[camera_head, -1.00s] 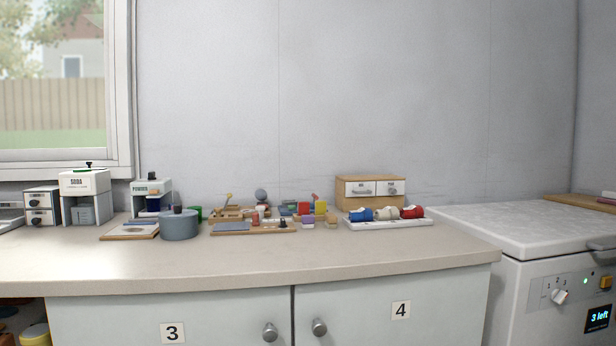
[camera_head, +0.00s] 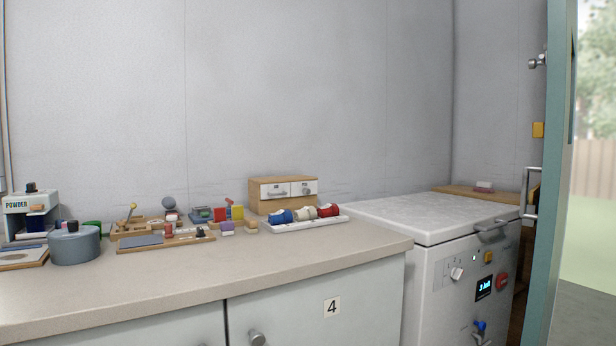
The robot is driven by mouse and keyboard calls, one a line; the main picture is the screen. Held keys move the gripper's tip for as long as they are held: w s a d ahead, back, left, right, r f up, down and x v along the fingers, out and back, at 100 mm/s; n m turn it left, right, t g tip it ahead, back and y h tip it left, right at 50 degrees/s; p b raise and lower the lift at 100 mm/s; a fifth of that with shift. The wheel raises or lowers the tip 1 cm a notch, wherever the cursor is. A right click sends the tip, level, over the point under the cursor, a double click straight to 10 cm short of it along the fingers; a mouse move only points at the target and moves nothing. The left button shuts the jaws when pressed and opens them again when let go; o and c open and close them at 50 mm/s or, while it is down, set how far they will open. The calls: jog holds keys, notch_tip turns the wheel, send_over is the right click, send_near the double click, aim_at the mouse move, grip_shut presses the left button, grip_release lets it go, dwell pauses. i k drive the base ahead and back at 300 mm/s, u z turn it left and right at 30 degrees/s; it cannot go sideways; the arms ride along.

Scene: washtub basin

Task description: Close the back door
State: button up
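A teal upright (camera_head: 557,200) stands at the right edge of the view, seen nearly edge-on. It looks like the back door or its frame; I cannot tell which. A metal pull handle (camera_head: 531,193) shows on its left side, and a small metal fitting (camera_head: 538,62) is higher up. To the right of the upright the outdoors shows, with a fence (camera_head: 594,168) and grass, so the doorway stands open. The rest of the door is out of view. My gripper is not in view.
A white chest washer or freezer (camera_head: 440,217) with a control panel stands left of the teal upright. The counter (camera_head: 200,275) with several small items runs along the left. A wooden ledge (camera_head: 460,191) lies behind the white unit. Floor is hardly visible.

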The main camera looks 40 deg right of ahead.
aim_at(549, 213)
jog(key=u, duration=0.05)
jog(key=i, duration=0.25)
jog(key=z, duration=2.95)
jog(key=i, duration=1.65)
jog(key=u, duration=0.05)
jog(key=k, duration=0.7)
jog(key=u, duration=0.05)
